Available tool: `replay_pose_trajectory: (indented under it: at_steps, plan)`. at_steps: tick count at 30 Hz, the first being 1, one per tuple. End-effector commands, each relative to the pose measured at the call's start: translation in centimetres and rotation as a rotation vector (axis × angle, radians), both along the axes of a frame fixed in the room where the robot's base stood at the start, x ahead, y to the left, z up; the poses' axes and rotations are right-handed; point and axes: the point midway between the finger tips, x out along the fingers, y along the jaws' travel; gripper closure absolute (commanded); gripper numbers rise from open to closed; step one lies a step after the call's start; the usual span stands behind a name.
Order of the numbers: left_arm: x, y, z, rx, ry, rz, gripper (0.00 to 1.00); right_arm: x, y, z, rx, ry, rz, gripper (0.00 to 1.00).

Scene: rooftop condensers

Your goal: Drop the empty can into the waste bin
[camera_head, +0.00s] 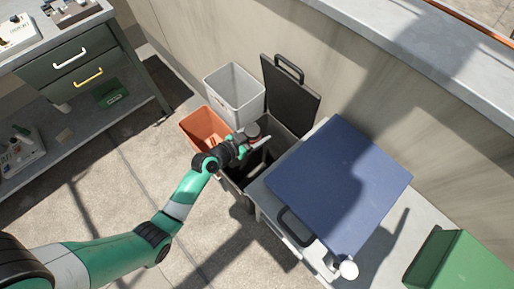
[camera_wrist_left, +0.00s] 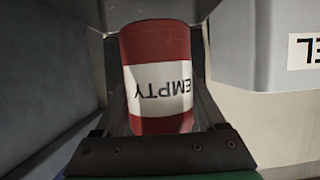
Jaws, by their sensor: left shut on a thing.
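My left gripper (camera_head: 250,143) is shut on the can, above the opening of a dark bin. In the left wrist view the can (camera_wrist_left: 160,75) is red with a white band reading EMPTY, upside down in the picture, held between the fingers (camera_wrist_left: 158,125). In the head view only a small part of the can (camera_head: 252,130) shows at the gripper. The dark bin's black lid (camera_head: 291,95) stands open against the wall side. My arm hides part of this bin's interior. My right gripper is not in view.
A light grey bin (camera_head: 234,88) and an orange bin (camera_head: 203,124) stand left of the dark bin. A blue-topped unit (camera_head: 340,180) stands close on its right. A workbench (camera_head: 75,58) is at upper left, a green box (camera_head: 462,265) at lower right.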

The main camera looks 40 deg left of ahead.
Motion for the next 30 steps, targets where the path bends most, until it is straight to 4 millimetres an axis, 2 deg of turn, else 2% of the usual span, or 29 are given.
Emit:
replay_pose_trajectory:
  at_steps: [1,7,11,18,19,23,30]
  plan:
    - [0.0,0.0,-1.3,0.0,0.0,0.0,0.82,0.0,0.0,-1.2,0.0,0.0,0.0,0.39]
    - [0.0,0.0,-4.0,0.0,0.0,0.001,0.82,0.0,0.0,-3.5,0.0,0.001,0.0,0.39]
    - [0.0,0.0,-4.6,0.0,-0.001,0.001,0.82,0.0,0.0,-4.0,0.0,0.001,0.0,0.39]
    - [0.0,0.0,-4.4,0.0,-0.001,0.001,0.82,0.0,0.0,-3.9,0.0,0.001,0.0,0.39]
    - [0.0,0.0,-4.4,0.0,-0.001,0.001,0.22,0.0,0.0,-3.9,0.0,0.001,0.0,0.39]
    - [0.0,0.0,-4.4,0.0,-0.001,0.001,0.0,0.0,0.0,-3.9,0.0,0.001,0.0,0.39]
    - [-0.1,0.0,-4.4,0.0,0.0,0.001,0.0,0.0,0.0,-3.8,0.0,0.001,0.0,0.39]
